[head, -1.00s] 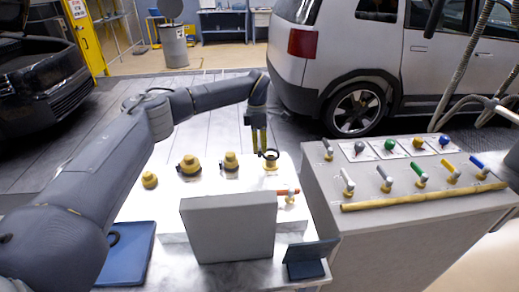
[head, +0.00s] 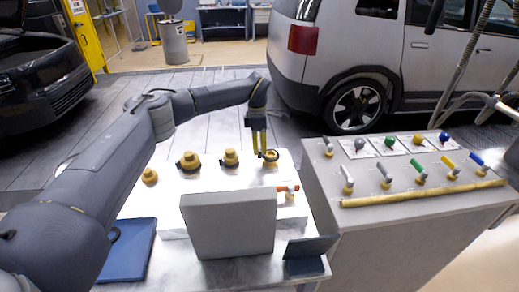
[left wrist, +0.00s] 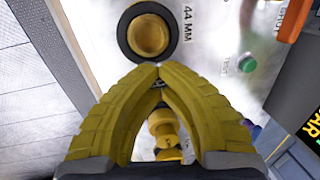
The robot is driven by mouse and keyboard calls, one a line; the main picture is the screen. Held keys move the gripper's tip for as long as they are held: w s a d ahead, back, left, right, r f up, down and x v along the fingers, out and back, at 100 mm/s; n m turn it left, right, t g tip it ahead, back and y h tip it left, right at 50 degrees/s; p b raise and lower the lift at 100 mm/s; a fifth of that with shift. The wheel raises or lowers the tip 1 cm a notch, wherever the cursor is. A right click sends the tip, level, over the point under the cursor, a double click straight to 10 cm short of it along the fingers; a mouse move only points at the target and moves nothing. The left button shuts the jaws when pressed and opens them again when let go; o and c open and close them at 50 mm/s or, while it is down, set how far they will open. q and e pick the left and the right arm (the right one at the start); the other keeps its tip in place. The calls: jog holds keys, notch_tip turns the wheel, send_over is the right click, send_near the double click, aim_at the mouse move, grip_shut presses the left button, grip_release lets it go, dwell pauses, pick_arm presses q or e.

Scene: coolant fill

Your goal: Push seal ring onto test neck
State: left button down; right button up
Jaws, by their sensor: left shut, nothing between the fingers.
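The seal ring (left wrist: 124,33) is black and lies around the yellow test neck (left wrist: 148,36) beside the "44 MM" print in the left wrist view. In the head view the ring (head: 271,155) shows at the top of the rightmost yellow neck (head: 270,164) and looks tilted. How far down it sits I cannot tell. My left gripper (head: 262,155) points down at the ring's left side, its yellow fingers shut and empty. In the left wrist view its fingertips (left wrist: 158,66) meet at the ring's near edge; contact is unclear. My right gripper is not in view.
More yellow necks (head: 230,158) stand left in a row on the white bench. A grey box (head: 229,225), an orange-handled valve (head: 288,194) and a dark stand (head: 307,256) are in front. A grey cabinet (head: 375,245) with several coloured-handled items stands right. A blue mat (head: 127,250) lies front left.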

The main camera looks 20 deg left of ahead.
pick_arm(q)
jog(key=shift+f, duration=1.25)
jog(key=c, duration=1.7)
grip_release()
jog(key=shift+r, duration=0.1)
jog(key=r, duration=0.4)
jog(key=w+r, duration=0.1)
jog(key=r, duration=0.3)
jog(key=a+r, duration=0.1)
jog(key=r, duration=0.2)
jog(key=shift+w+a+r, duration=0.1)
jog(key=shift+w+r, duration=0.2)
jog(key=shift+r, duration=0.1)
